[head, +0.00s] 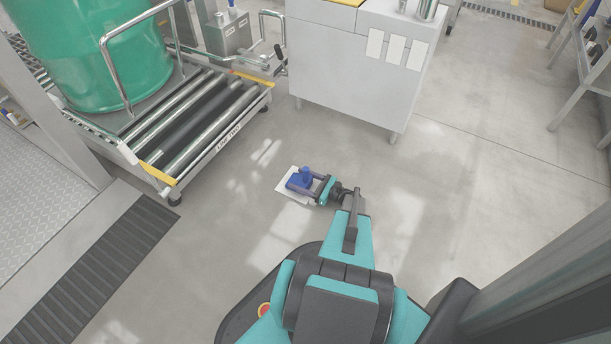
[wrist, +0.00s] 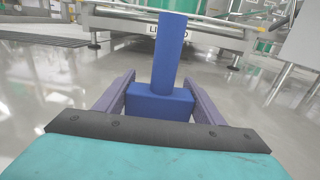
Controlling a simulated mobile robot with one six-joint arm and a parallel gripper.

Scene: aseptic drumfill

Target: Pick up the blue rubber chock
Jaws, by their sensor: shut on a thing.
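A roller conveyor (head: 205,120) with a green drum (head: 95,50) on it stands at the left. A white cabinet (head: 345,75) stands ahead. A dark ridged strip (head: 90,265) lies on the floor at the lower left. The floor at the right (head: 480,190) is clear.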

